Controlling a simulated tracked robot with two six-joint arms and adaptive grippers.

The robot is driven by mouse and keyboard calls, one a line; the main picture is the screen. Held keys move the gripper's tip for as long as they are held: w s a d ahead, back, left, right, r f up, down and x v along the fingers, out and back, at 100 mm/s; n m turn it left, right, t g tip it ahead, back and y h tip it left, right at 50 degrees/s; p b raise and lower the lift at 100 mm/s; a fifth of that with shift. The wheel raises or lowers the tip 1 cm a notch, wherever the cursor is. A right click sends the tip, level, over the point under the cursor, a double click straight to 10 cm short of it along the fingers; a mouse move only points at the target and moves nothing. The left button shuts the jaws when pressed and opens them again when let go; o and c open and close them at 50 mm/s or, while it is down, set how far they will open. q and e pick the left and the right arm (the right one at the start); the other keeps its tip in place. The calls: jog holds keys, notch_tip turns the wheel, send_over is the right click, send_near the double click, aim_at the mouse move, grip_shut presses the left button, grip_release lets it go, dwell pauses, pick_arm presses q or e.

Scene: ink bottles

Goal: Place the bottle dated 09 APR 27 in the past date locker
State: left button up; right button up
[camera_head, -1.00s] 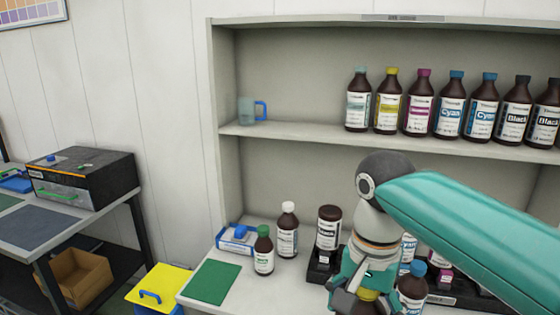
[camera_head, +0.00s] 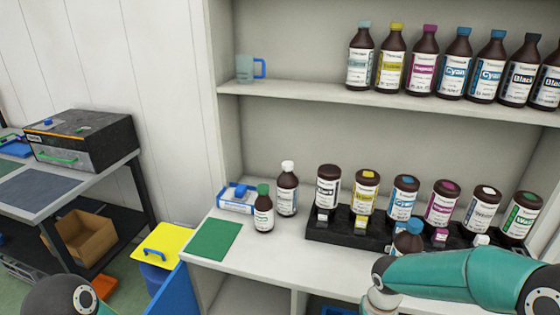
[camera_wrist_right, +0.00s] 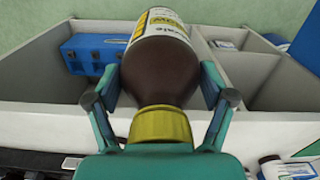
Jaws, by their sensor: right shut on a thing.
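My right gripper (camera_wrist_right: 160,98) is shut on a brown bottle (camera_wrist_right: 158,72) with a yellow cap. Its white and yellow label is partly cut off at the top of the right wrist view, and no date can be read. The bottle is held above white-walled compartments (camera_wrist_right: 32,108). In the head view, my right arm comes in at the lower right, and its gripper and bottle are out of the picture. My left gripper is out of view; only part of my left arm shows at the lower left. I cannot tell which compartment is the past date locker.
A blue-capped bottle (camera_head: 407,241) stands before a black rack (camera_head: 322,232) of several inverted bottles. Green-capped (camera_head: 264,212) and white-capped (camera_head: 287,194) bottles stand beside a green mat (camera_head: 215,239). A blue box (camera_wrist_right: 92,54) lies in one compartment. A blue panel (camera_head: 180,291) stands below the counter.

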jog(key=w+n, duration=0.1)
jog(key=w+a+n, duration=0.1)
jog(key=shift+w+a+f, duration=0.1)
jog(key=shift+w+a, duration=0.05)
jog(key=shift+w, duration=0.15)
jog(key=shift+f, duration=0.1)
